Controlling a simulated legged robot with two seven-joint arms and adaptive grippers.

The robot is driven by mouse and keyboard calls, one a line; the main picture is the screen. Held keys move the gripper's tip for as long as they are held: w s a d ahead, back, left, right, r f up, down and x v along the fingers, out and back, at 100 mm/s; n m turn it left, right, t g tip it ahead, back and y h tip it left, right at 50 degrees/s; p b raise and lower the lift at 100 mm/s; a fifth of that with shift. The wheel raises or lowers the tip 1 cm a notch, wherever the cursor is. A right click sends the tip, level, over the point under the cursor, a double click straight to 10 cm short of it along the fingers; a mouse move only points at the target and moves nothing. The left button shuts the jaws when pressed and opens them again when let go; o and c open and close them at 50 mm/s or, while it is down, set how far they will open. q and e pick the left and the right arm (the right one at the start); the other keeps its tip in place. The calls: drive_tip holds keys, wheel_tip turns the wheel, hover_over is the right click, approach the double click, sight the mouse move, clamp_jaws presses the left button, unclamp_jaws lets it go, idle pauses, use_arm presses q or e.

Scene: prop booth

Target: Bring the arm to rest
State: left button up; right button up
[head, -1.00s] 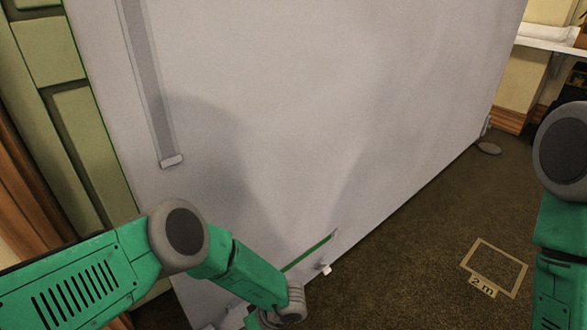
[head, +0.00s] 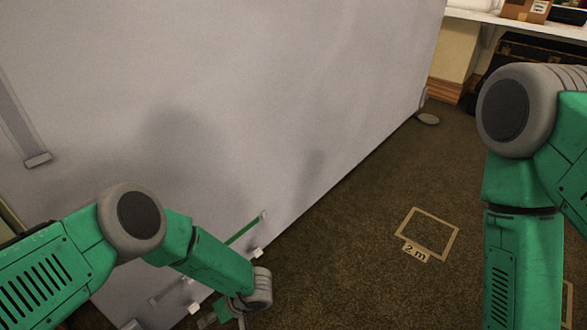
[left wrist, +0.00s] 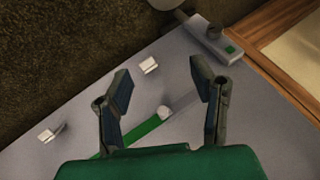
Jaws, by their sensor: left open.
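My left arm (head: 220,262) comes in from the left, bent down in front of a large pale grey panel. In the left wrist view my left gripper (left wrist: 160,70) is open, with nothing between its fingers. In the head view the gripper is mostly cut off at the bottom edge. My right arm (head: 510,200) hangs at the right; its gripper is out of view.
The grey panel (head: 240,70) fills the left and middle. White hooks (left wrist: 148,65) stick out from it near the left gripper. Brown carpet with a floor mark reading "2 m" (head: 415,253) is clear between the arms. A white shelf (head: 520,22) stands at the back right.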

use_arm(q)
drive_tip(key=s+a+r+m+h, duration=0.2)
drive_tip(key=s+r+m, duration=0.15)
drive_tip(key=s, duration=0.45)
drive_tip(key=s+a+r+m+h, duration=0.2)
drive_tip(key=s+a+r+h, duration=0.1)
drive_tip(key=s+r, duration=0.3)
drive_tip(key=s+a+r+m+h, duration=0.2)
drive_tip(key=s+r+m, duration=0.1)
drive_tip(key=s, duration=0.6)
wheel_tip(320, 180, up, 18)
drive_tip(key=p, duration=1.8)
drive_tip(key=shift+r, duration=0.15)
use_arm(e)
wheel_tip(320, 180, up, 18)
drive_tip(key=shift+d, duration=0.3)
drive_tip(key=shift+w, duration=0.1)
